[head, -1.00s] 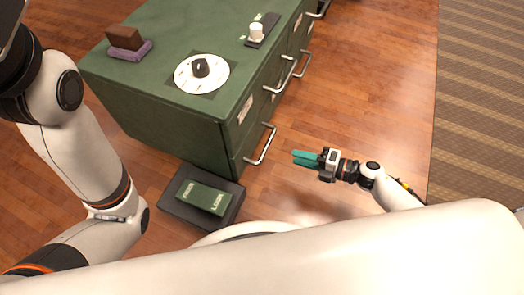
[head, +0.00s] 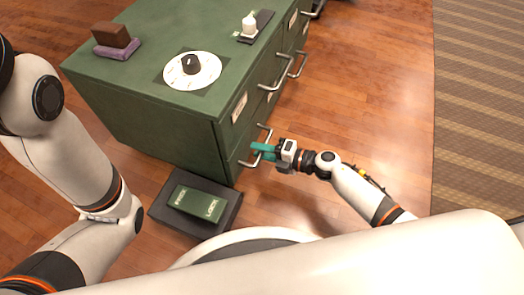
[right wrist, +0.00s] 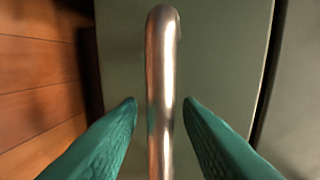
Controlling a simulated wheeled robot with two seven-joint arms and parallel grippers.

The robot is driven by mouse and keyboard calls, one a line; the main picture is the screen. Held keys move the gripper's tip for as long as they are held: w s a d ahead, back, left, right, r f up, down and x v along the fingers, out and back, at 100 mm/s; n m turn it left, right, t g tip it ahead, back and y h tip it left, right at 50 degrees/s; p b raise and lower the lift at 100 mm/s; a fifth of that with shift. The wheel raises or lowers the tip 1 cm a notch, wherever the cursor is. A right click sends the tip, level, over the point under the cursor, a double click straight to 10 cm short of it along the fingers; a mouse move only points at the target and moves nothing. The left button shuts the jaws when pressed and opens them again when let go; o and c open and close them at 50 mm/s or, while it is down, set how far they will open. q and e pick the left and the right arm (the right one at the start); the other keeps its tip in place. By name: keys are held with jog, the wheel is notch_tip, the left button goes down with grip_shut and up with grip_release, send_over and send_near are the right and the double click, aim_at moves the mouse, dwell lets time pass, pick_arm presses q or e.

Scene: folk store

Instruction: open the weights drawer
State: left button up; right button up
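A green metal cabinet (head: 130,112) has drawers with bar handles on its right-hand face. My right gripper (head: 256,151), with teal fingers, is at the low handle (head: 267,131) nearest me. In the right wrist view this handle (right wrist: 162,70) stands upright between the two open fingertips (right wrist: 162,103), with a gap on each side. The drawer front (right wrist: 222,50) behind it looks shut. The drawer labels are too small to read, so I cannot tell which drawer is for weights. My left arm is at the left; its gripper is out of view.
On the cabinet top are a white dial (head: 192,70) with a black knob, a brown block (head: 110,35) on a purple pad, and a small white piece (head: 249,24). A FREE/LOCK pedal (head: 197,202) sits on the floor in front. The wooden floor at right is clear.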

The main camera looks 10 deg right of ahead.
grip_shut()
jog(key=f+p+v, duration=0.1)
jog(key=f+v, duration=0.1)
jog(key=v, duration=1.1)
jog(key=d+f+p+v, duration=0.1)
jog(key=f+p+v, duration=0.1)
jog(key=v, duration=1.2)
jog(key=shift+s+f, duration=0.35)
jog(key=shift+f, duration=0.35)
grip_release()
